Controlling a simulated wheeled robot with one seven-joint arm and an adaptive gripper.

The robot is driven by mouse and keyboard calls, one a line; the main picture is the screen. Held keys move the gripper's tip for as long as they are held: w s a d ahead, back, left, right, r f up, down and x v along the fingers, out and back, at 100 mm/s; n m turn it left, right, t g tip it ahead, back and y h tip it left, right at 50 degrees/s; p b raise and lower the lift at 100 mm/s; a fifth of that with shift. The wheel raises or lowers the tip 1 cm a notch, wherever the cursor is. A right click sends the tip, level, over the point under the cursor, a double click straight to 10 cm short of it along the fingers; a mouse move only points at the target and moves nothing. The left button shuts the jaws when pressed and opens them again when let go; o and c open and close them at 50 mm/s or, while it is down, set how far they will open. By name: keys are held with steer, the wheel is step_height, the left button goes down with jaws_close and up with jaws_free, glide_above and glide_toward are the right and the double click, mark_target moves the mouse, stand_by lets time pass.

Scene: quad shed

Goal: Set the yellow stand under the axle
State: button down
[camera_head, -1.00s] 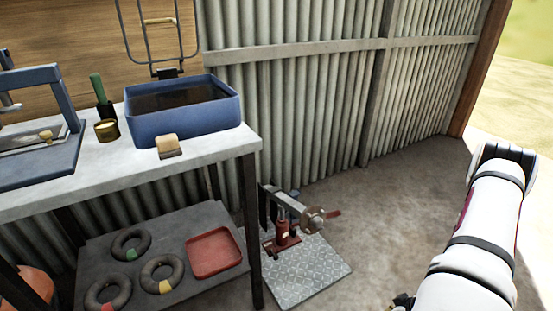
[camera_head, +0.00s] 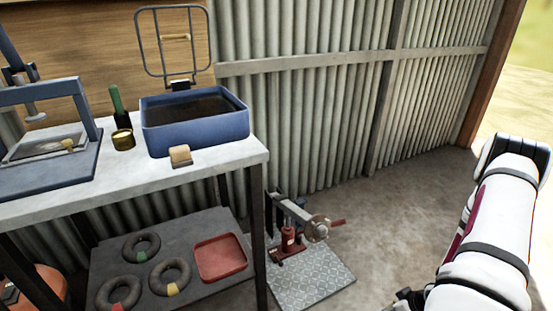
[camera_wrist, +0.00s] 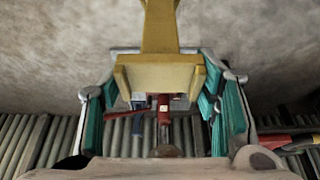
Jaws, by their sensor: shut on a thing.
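The yellow stand (camera_wrist: 160,75) fills the upper middle of the wrist view. My gripper (camera_wrist: 162,105) is shut on it, with teal-padded fingers on its left and right sides. The axle (camera_head: 293,211) is low by the corrugated wall in the head view, with a round hub (camera_head: 317,229) at its near end. A red jack (camera_head: 288,241) stands upright under the axle. The jack also shows beyond the stand in the wrist view (camera_wrist: 163,106). The stand is not visible in the head view, where only my arm shows at the right.
A tread-patterned metal plate (camera_head: 318,284) lies on the floor under the jack. The workbench (camera_head: 220,158) and its lower shelf (camera_head: 205,287), holding rings and a red tray (camera_head: 219,258), are close on the left. Bare floor (camera_head: 385,215) lies to the right.

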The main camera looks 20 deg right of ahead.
steer(key=w+a+r+p, duration=0.3)
steer(key=w+r+p, duration=0.15)
steer(key=r, duration=0.45)
steer(key=w+a+r+p, duration=0.4)
steer(key=w+r, duration=0.1)
steer(key=r, duration=0.5)
steer(key=w+a+r+p, duration=0.3)
steer(key=w+r+p, duration=0.15)
steer(key=r, duration=0.45)
steer(key=s+a+r+p, duration=0.1)
steer(key=a+r+p, duration=0.9)
steer(key=a+r, duration=1.1)
steer(key=shift+a+r+m, duration=0.35)
steer(key=shift+r+m, duration=0.05)
steer(key=shift+r, duration=0.85)
steer(key=shift+s, duration=0.1)
